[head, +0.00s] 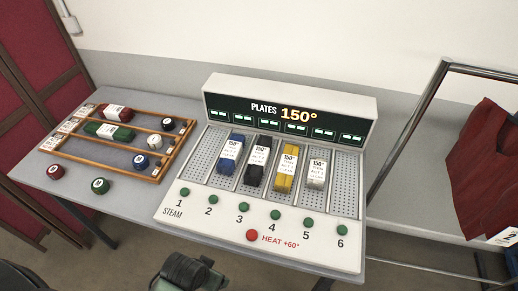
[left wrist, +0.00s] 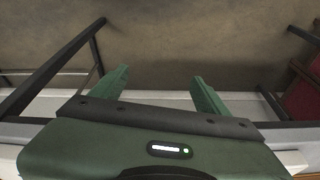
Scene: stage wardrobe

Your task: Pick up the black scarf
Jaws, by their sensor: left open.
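The black scarf (head: 257,165) lies rolled on the steamer's perforated plate in lane 2 or 3, with a white label marked 150° on it. It sits between a blue scarf (head: 229,156) and a yellow scarf (head: 285,173). My left gripper (left wrist: 155,85) is open and empty in the left wrist view, over the floor near the table edge. In the head view a dark part of my arm (head: 188,272) shows at the bottom, below the steamer's front and apart from the scarf. My right gripper is not in view.
The steamer (head: 300,248) has green buttons numbered 1 to 6, a red HEAT +60° button (head: 252,235) and a display reading PLATES 150°. A grey-white scarf (head: 316,174) lies right of the yellow one. A wooden rack (head: 103,162) with rolls stands left. A metal rail (head: 408,125) and red garment (head: 485,165) are right.

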